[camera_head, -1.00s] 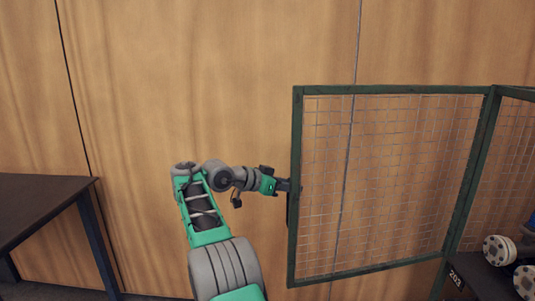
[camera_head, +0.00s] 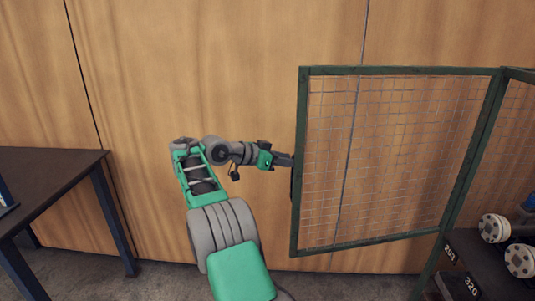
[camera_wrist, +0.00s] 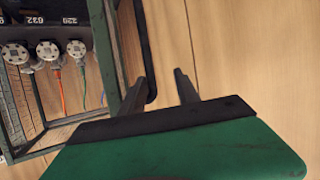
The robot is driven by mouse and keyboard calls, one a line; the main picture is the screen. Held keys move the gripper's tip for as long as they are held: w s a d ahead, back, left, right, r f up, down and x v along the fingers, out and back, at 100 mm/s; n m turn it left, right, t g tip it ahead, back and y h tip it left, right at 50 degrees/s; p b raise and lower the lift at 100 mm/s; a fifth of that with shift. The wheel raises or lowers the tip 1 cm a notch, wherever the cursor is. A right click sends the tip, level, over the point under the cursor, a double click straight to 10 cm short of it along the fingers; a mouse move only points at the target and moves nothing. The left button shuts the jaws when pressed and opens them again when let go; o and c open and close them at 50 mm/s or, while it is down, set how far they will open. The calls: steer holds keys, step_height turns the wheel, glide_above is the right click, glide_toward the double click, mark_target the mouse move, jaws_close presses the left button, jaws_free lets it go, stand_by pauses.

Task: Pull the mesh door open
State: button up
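The mesh door (camera_head: 303,130), a green frame with wire mesh, stands swung out from the cage at the right of the head view. Its dark handle (camera_wrist: 147,60) runs along the free edge and shows in the wrist view. My gripper (camera_head: 287,160) is at the door's free edge, beside the handle. In the wrist view, the two fingers of my gripper (camera_wrist: 160,92) are apart. The handle's end lies between them, close to the left finger, with a clear gap to the right finger. Whether a finger touches the handle cannot be told.
A dark table (camera_head: 50,185) stands at the left. A wooden wall (camera_head: 190,80) is behind the door. Shelves with numbered labels and flanged pipe parts (camera_head: 494,228) are at the right; several flanged parts (camera_wrist: 47,50) show in the wrist view. Floor between table and door is clear.

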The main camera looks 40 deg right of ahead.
steer(key=w+a+p, duration=0.4)
steer(key=a+p, duration=0.1)
steer(key=p, duration=0.7)
steer(key=shift+w+f, duration=0.25)
steer(key=shift+w, duration=0.15)
stand_by(0.3)
